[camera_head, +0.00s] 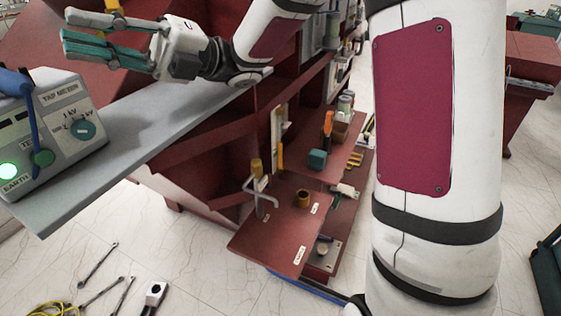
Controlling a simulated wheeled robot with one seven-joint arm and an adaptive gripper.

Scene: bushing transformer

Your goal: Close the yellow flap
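My gripper (72,32) is at the upper left, with teal finger pads pointing left. Its two fingers are apart and no object shows between them. It is above the grey shelf and close to the grey test box in the picture. No part can be clearly made out as the yellow flap. Yellow parts in view are a piece (112,5) behind my gripper at the top edge, a small cap (257,167) by a grey bent handle, and a thin upright strip (280,156) on the red cabinet. My gripper appears apart from all of them.
The grey test box (58,130) with a lit green button stands on the grey shelf (150,130). Red lower shelves (275,237) hold small parts, including an orange-handled tool (328,123). Wrenches (98,263) and a yellow cable (55,309) lie on the pale tiled floor.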

